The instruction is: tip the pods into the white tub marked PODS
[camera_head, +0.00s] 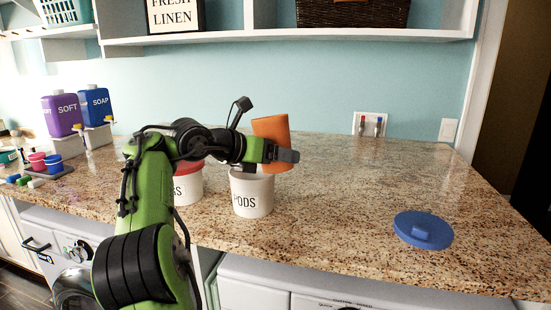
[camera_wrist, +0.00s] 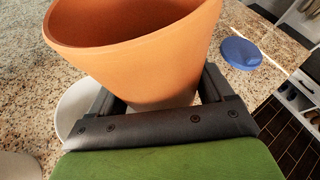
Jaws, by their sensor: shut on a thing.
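My gripper (camera_head: 282,156) is shut on an orange cup (camera_head: 270,128) and holds it above the white tub marked PODS (camera_head: 252,195). The tub stands upright on the counter and its top is open. In the wrist view the orange cup (camera_wrist: 135,50) fills the top middle between the fingers, with its wide mouth towards the top. I see a bare inner wall, and no pods show in either view. The tub's rim (camera_wrist: 68,110) shows behind the cup in the wrist view. The inside of the tub is mostly hidden.
A blue lid (camera_head: 423,230) lies on the granite counter (camera_head: 340,200) to the right. A second white tub (camera_head: 188,187) with a red lid stands left of the PODS tub, partly behind my arm. Purple and blue dispensers (camera_head: 62,115) stand far left. The counter between tub and lid is clear.

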